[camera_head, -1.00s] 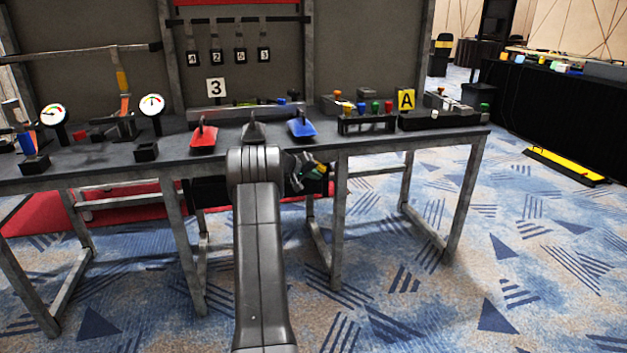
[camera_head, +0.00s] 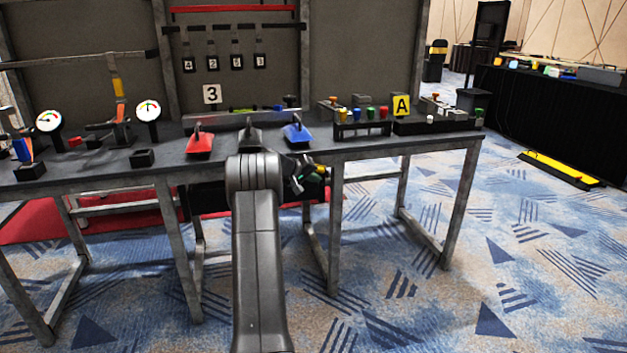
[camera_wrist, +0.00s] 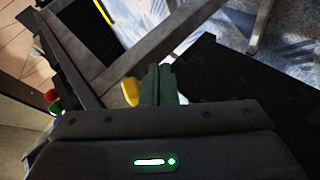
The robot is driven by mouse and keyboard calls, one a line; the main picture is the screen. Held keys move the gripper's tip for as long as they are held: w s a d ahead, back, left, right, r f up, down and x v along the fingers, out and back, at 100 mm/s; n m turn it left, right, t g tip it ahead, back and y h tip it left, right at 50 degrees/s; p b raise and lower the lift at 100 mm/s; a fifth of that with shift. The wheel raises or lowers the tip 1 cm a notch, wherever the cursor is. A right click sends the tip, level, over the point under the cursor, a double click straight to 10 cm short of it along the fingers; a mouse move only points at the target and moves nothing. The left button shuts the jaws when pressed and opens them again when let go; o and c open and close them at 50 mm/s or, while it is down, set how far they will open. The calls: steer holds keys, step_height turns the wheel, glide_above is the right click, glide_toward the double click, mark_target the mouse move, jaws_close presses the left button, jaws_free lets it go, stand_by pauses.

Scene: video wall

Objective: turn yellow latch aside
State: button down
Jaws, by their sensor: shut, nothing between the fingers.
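A small yellow piece (camera_wrist: 130,91), which looks like the yellow latch, shows in the wrist view just left of my gripper (camera_wrist: 158,70). The dark green fingers are shut and empty. The yellow piece is close beside them; I cannot tell whether they touch. In the head view my gripper (camera_head: 312,176) is by the table's front edge, right of my forearm and partly hidden by it. A small yellow-orange bit (camera_head: 321,168) shows there, too small to tell clearly.
The dark workbench (camera_head: 370,147) carries a red-handled block (camera_head: 200,145), a blue one (camera_head: 298,134), a row of coloured knobs (camera_head: 362,114) and a yellow "A" sign (camera_head: 401,105). Table legs stand under the bench.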

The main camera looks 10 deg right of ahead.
steer(key=shift+r, duration=0.1)
steer(key=shift+r+p, duration=0.4)
steer(key=shift+r, duration=0.3)
steer(key=shift+f, duration=0.1)
steer(key=s+a+f+b, duration=0.2)
steer(key=s+a+f, duration=0.2)
steer(key=a+f, duration=0.4)
steer(key=shift+f, duration=0.2)
stand_by(0.3)
steer(key=shift+d+b, duration=0.1)
steer(key=shift+b, duration=0.2)
